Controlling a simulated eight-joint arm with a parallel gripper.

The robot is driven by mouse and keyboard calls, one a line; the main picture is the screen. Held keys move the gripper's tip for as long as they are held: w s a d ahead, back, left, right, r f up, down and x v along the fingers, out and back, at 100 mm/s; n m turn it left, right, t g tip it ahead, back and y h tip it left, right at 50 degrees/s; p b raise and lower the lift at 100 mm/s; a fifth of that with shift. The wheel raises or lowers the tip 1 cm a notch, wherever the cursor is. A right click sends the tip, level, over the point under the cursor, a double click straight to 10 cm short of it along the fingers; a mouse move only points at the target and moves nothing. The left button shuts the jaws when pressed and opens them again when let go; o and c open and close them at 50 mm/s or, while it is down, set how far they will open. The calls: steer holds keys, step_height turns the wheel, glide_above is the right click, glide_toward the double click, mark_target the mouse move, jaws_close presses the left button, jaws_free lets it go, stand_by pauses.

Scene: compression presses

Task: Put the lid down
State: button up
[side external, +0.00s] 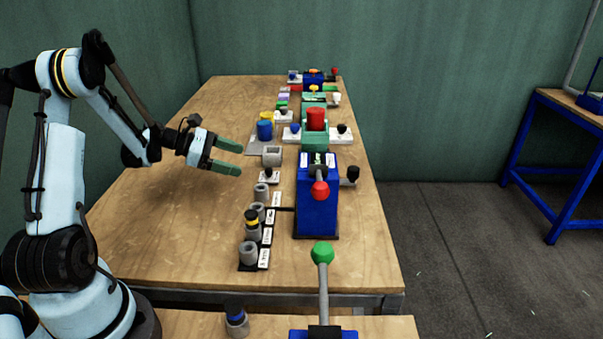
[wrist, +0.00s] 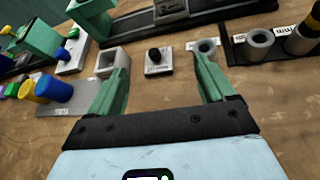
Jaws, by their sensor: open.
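My gripper (side external: 241,159) is open and empty over the left part of the table, its two green fingers pointing right. In the wrist view the fingers (wrist: 162,72) stand apart with bare wood between them. Beyond their tips is a small white plate with a black knob (wrist: 157,60), also in the side view (side external: 269,177). A grey square block with an opening (wrist: 110,62) stands near the left fingertip; it also shows in the side view (side external: 272,157). I cannot tell which piece is the lid.
Grey hollow cylinders (side external: 249,254) stand in a row on a black labelled strip. A blue press with a red-knobbed lever (side external: 318,210) and a green press with a red cylinder (side external: 316,120) stand to the right. A blue cylinder (side external: 265,131) stands behind. The left table is clear.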

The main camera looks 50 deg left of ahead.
steer(key=d+r+m+g, duration=0.1)
steer(key=d+m, duration=0.1)
steer(key=d+r+m+y, duration=0.1)
steer(key=d, duration=0.2)
steer(key=w+d+r+m+g, duration=0.1)
steer(key=d+m, duration=0.1)
steer(key=d, duration=0.1)
steer(key=shift+r+m+g, duration=0.3)
steer(key=shift+r, duration=0.05)
steer(key=s+d+r+m+y, duration=0.2)
steer(key=s+d+m, duration=0.4)
steer(key=m, duration=0.4)
steer(key=s+d+r+m+y, duration=0.2)
steer(key=s+d+m+y, duration=0.2)
steer(key=d+m, duration=0.5)
steer(key=shift+s+m+g, duration=0.4)
steer(key=shift+s+m, duration=0.45)
steer(key=shift+m, duration=0.35)
steer(key=shift+d, duration=0.1)
